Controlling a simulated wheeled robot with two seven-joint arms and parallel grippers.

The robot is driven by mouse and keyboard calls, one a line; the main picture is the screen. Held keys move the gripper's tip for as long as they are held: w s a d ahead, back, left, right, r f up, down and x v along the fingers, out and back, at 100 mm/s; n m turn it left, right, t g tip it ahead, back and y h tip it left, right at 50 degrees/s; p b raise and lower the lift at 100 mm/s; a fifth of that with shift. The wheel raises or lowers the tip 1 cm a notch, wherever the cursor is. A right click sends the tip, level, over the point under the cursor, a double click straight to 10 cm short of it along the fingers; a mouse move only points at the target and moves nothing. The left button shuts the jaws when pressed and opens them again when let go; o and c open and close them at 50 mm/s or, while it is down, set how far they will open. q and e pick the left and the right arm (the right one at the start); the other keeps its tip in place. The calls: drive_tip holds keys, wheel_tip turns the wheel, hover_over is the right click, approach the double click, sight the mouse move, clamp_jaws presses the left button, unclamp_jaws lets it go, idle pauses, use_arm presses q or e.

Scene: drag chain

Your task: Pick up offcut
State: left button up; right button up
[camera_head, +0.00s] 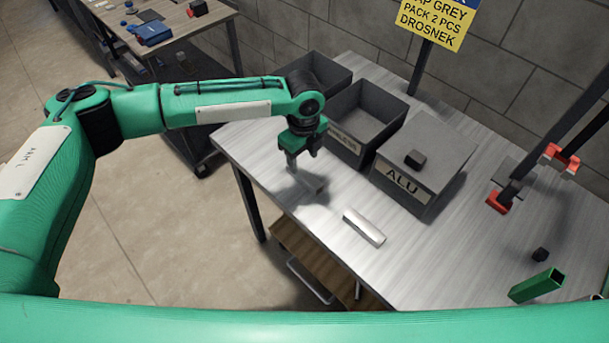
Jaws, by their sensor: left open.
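My left gripper (303,155) points down over the left part of the metal table and is open. A longer, brighter silver piece (364,227) lies apart, nearer the table's front edge. My right gripper is not in view.
An open grey bin (367,112) with a partly hidden label stands behind the gripper, another (318,71) farther back. The table between the silver piece and tube is clear.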

sight(305, 174)
use_arm(q)
drive_tip(key=shift+f, duration=0.6)
drive_tip(key=shift+s+f, duration=0.15)
drive_tip(key=shift+f, duration=0.25)
wheel_tip(305, 174, down, 4)
drive_tip(key=shift+s+d+r+p, duration=0.15)
drive_tip(key=shift+r+p, duration=0.05)
drive_tip(key=shift+p, duration=0.5)
drive_tip(key=shift+f, duration=0.4)
drive_tip(key=shift+c, duration=0.2)
drive_tip(key=c, duration=1.1)
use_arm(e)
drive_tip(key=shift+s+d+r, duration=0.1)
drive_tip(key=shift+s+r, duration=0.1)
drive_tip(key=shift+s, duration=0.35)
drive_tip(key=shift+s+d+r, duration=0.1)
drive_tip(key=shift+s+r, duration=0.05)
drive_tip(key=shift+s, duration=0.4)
